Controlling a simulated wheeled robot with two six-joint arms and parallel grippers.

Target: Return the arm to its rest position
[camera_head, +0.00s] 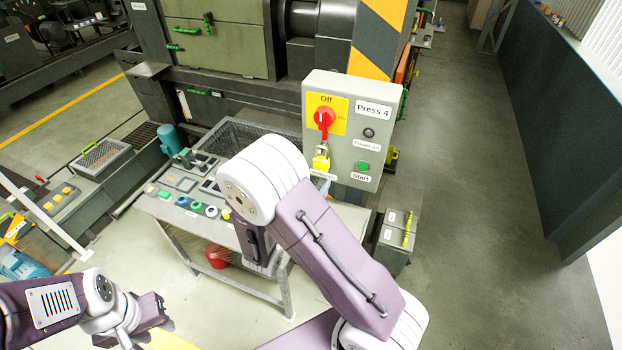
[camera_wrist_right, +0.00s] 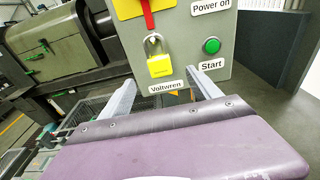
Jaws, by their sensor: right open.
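My right gripper (camera_wrist_right: 160,77) is open in the right wrist view, with one grey finger on each side and nothing held between them. A yellow padlock (camera_wrist_right: 160,66) with a metal shackle hangs on the control box ahead of it, below the red switch. In the head view my right arm (camera_head: 330,250) reaches up toward the box and hides its own gripper. The padlock (camera_head: 321,163) hangs beneath the red switch handle (camera_head: 325,118) there. My left gripper (camera_head: 150,312) is at the lower left, apart from everything; its fingers are unclear.
The grey control box (camera_head: 370,152) labelled Press 4 has a green start button (camera_head: 362,166). A button console (camera_head: 190,205) stands left of my right arm. A grey bin (camera_head: 396,240) stands right of it. Floor (camera_head: 470,180) on the right is clear.

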